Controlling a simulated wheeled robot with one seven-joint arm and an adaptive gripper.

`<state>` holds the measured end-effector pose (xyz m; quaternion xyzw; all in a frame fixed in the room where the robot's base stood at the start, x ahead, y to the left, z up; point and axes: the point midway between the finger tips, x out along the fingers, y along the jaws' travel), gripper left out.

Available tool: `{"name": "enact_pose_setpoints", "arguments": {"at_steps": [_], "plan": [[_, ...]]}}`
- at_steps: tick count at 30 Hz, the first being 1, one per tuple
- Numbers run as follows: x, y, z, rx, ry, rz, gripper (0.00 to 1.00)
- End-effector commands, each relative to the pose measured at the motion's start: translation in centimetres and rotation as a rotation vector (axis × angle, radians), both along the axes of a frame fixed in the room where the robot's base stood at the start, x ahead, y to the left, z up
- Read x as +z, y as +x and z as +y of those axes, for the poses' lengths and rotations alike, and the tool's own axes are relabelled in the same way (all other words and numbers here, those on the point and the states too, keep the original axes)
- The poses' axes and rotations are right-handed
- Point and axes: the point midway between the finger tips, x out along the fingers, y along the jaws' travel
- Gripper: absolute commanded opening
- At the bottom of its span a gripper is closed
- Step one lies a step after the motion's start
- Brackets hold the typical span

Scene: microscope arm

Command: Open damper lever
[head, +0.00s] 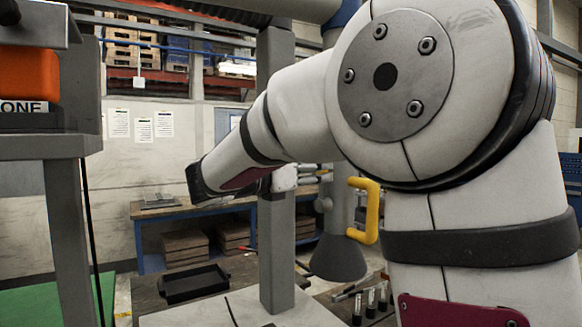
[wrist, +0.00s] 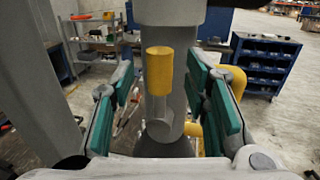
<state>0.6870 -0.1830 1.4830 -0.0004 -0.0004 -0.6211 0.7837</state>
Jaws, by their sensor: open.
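The damper lever (wrist: 159,72) shows in the wrist view as a short, upright yellow cylinder on a grey stem, in front of a grey pipe. My gripper (wrist: 162,88) is open, with one teal-padded finger on each side of the lever in the picture. A gap shows on both sides. I cannot tell whether the lever is within the fingers' reach or still ahead of them. In the head view my arm hides the lever and the gripper fingers.
A yellow loop handle (head: 370,211) sticks out beside the grey pipe, above the flared hood (head: 339,258). A grey post (head: 277,250) stands left of it. A black tray (head: 194,284) lies on the bench. A blue workbench (head: 150,212) stands behind.

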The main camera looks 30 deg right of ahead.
Motion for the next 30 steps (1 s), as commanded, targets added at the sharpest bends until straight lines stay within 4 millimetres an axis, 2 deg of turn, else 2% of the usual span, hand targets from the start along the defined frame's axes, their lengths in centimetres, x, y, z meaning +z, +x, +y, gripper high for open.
{"name": "enact_pose_setpoints", "arguments": {"at_steps": [6,16,21,22,30], "plan": [[0.0,0.4,-1.9,-0.001,0.001,0.0,0.42],[0.0,0.5,-2.1,0.0,0.001,0.0,0.42],[0.0,0.5,-2.1,0.0,0.001,0.0,0.04],[0.0,0.5,-2.1,0.0,0.001,0.0,0.0],[0.0,0.5,-2.1,0.0,0.001,-0.006,0.0]]}}
